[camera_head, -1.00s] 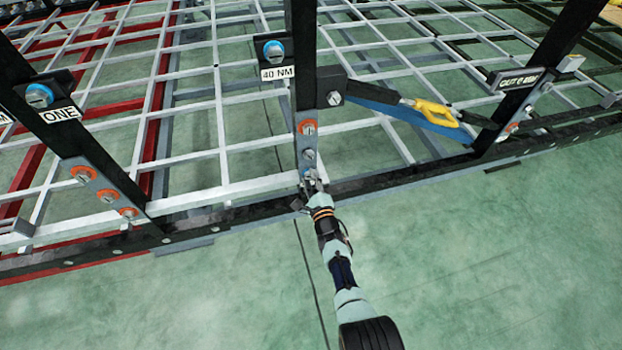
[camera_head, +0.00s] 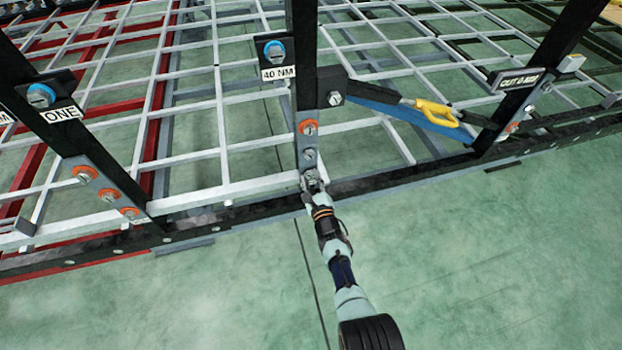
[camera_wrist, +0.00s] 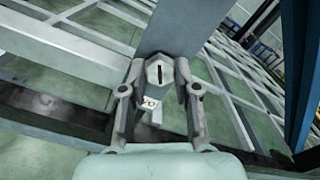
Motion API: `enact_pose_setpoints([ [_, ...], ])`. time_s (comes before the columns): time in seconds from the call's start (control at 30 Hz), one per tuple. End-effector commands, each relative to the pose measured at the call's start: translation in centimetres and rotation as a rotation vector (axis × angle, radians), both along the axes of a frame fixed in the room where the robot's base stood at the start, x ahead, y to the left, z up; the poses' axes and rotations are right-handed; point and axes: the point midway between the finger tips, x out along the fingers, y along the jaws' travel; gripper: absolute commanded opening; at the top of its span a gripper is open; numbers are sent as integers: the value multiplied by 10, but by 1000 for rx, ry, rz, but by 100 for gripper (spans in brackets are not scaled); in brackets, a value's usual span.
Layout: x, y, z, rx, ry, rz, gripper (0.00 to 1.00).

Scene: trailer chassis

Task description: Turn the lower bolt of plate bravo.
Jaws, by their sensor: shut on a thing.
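The grey plate (camera_head: 302,143) on the middle black post carries a column of bolts. Its top bolt (camera_head: 308,127) has an orange ring; the middle bolt (camera_head: 309,154) shows no ring. My gripper (camera_head: 312,180) is at the lowest bolt and largely hides it in the head view. In the wrist view, this lower bolt (camera_wrist: 158,73) has a pale head with a dark slot, roughly upright in the picture. My gripper (camera_wrist: 160,72) is shut on it, one finger on each side.
Another plate (camera_head: 107,186) with orange-ringed bolts is on the left post near the "ONE" sign. A blue bar and yellow handle (camera_head: 436,113) lie right of the middle post. A black rail (camera_head: 400,178) runs along the frame. Open green floor lies in front.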

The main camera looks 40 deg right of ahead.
Motion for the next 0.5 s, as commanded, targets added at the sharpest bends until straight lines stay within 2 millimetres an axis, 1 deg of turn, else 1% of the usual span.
enact_pose_setpoints([
  [0.03, 1, -1, 6, -5, -11, 1, 0],
  [0.2, 1, -1, 5, -6, -10, 1, 0],
  [0.23, 1, -1, 5, -6, -10, 1, 34],
  [0.37, 1, -1, 4, -5, -7, 0, 56],
  [0.5, 1, 0, 2, -3, -4, 0, 56],
])
